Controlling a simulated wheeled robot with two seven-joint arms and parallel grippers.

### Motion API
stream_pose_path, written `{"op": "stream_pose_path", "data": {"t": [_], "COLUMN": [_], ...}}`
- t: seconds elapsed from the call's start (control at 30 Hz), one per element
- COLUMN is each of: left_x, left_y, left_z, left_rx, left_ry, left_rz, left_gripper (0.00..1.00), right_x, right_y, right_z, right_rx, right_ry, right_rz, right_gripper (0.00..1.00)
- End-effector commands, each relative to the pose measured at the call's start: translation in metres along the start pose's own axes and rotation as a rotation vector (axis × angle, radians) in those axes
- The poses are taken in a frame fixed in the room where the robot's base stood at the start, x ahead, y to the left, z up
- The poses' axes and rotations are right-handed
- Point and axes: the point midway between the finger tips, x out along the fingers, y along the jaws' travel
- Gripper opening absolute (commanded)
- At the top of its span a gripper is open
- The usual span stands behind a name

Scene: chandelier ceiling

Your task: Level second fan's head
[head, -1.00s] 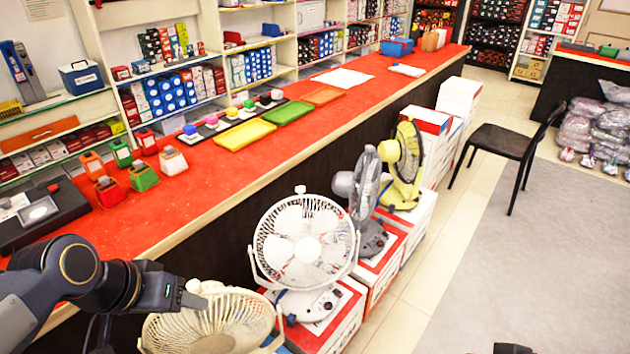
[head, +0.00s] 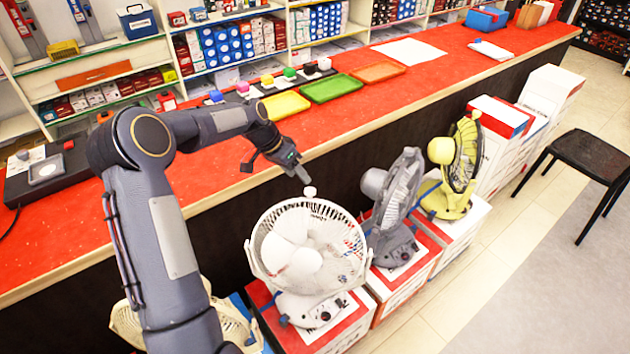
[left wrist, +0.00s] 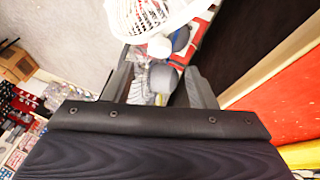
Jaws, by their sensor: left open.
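The white fan (head: 305,250), second in the row after a beige fan (head: 125,322), stands on a red and white box, its round head tilted back with the face turned upward. A small white knob (head: 310,191) sits at the top of its rim. My left gripper (head: 303,176) is just above this knob, open and empty. In the left wrist view, the white knob (left wrist: 159,47) shows ahead, between the open fingers of my left gripper (left wrist: 158,66), with part of the white cage (left wrist: 150,14) beyond. Contact cannot be told. My right gripper is not in view.
A grey fan (head: 392,200) and a yellow fan (head: 455,168) stand on boxes to the right. The red counter (head: 235,203) runs behind the fans, with yellow, green and orange trays on it.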

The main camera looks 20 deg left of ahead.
Motion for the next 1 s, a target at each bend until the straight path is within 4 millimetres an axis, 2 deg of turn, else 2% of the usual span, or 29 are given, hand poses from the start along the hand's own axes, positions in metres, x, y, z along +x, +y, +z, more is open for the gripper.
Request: {"op": "stream_pose_path", "data": {"t": [0.2, 0.33, 0.5, 0.73, 1.0], "left_x": [0.037, 0.053, 0.062, 0.063, 0.063], "left_y": [0.002, 0.002, 0.001, 0.001, 0.001], "left_z": [0.0, 0.0, 0.0, 0.0, 0.0], "left_rx": [0.0, 0.0, -0.001, -0.001, -0.001], "left_ry": [-0.004, -0.003, -0.001, -0.001, -0.001], "left_rz": [0.004, 0.002, 0.0, 0.0, 0.0], "left_gripper": [0.52, 0.52, 0.52, 0.52, 0.18], "right_x": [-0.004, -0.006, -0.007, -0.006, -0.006], "right_y": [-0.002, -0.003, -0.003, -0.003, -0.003], "right_z": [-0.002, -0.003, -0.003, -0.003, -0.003], "right_rx": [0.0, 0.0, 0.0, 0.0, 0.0], "right_ry": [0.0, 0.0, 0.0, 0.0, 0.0], "right_rz": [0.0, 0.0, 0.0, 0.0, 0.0], "right_gripper": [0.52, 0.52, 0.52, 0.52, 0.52]}}
